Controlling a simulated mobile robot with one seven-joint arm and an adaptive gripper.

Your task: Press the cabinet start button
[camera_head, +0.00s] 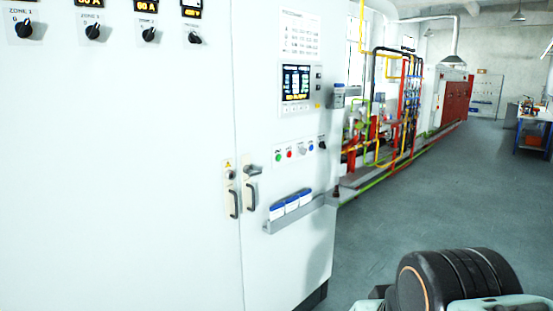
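The tall white cabinet (130,190) fills the left and middle of the view. A row of small controls sits on its right part, below a display screen (297,82). The green button (278,157) is at the left end of this row, with a red button (289,154) just right of it. The labels are too small to read, so I cannot confirm which is start. Part of my arm shows at the bottom right, apart from the cabinet in the picture. My gripper is not in view.
Door handles (250,197) and a ledge (270,228) with blue-and-white boxes (291,204) stick out below the buttons. Zone knobs (93,32) line the upper left. Coloured pipes (385,110) stand behind the cabinet. The grey floor (430,190) to the right is open.

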